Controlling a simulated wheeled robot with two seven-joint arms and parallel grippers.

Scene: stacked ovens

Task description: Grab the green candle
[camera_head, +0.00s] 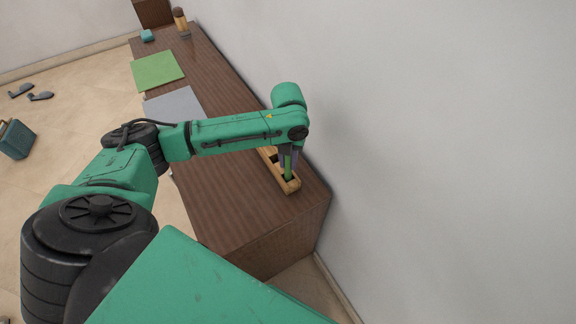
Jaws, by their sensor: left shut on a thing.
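A green candle (288,172) stands upright in a wooden holder (292,187) near the close end of the brown cabinet top. My left gripper (288,158) points down over the holder and is shut on the green candle. The candle's upper part is hidden by the fingers. The holder's far part is hidden behind my left forearm. My right gripper is not in view.
The long brown cabinet (225,200) runs along a white wall (430,150) on its right. A grey mat (175,104), a green mat (157,70), a small teal object (147,36) and a brown-topped object (181,22) are farther back. Floor lies left.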

